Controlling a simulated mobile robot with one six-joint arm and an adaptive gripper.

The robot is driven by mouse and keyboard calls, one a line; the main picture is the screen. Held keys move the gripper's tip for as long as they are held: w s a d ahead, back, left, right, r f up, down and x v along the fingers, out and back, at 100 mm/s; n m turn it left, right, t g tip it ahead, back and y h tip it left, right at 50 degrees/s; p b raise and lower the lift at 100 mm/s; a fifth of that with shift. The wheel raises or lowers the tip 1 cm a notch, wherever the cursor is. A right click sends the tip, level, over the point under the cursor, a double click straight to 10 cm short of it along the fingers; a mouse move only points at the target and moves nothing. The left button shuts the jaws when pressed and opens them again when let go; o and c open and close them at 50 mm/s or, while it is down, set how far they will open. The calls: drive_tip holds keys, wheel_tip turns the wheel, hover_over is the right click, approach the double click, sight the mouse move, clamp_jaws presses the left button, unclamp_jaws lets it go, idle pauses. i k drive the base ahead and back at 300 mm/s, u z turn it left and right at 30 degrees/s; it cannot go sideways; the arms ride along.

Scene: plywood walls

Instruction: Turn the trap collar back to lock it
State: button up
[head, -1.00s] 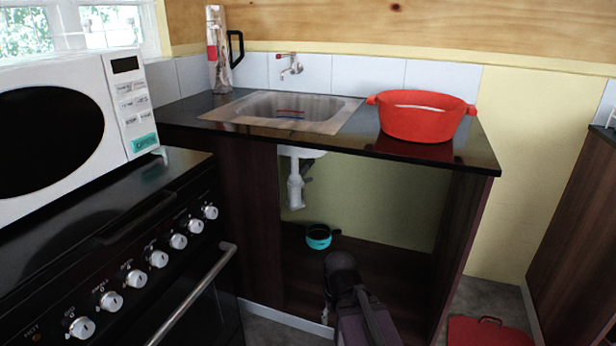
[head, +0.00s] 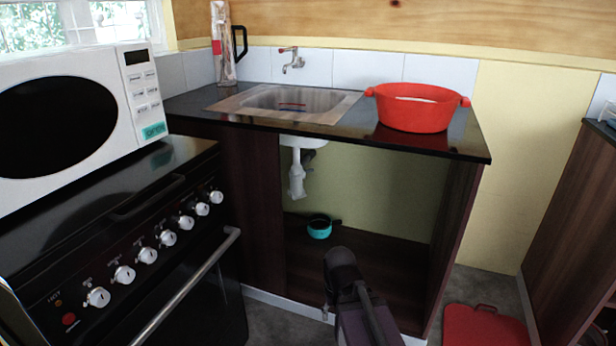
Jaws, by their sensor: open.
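The white trap (head: 297,181) hangs under the sink (head: 290,102), inside the open cupboard. It is upright. Its collar is too small in this view to tell whether it is turned or locked. My arm reaches in from the bottom of the picture. My gripper (head: 326,306) shows only as a small part at the arm's end, at the cupboard's front edge. It is open and apart from the trap, below it and nearer to me. Most of the gripper is hidden by my arm.
A teal pot (head: 319,230) stands on the cupboard floor. A red pot (head: 414,110) stands on the dark counter above. The stove (head: 150,240) with a microwave (head: 75,125) is close on the left. A red board (head: 484,326) lies on the floor at the right.

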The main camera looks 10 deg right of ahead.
sight(307, 173)
drive_tip(key=k, duration=1.15)
drive_tip(key=z, duration=0.55)
drive_tip(key=i, duration=1.95)
drive_tip(key=u, duration=0.7)
drive_tip(key=i, duration=0.45)
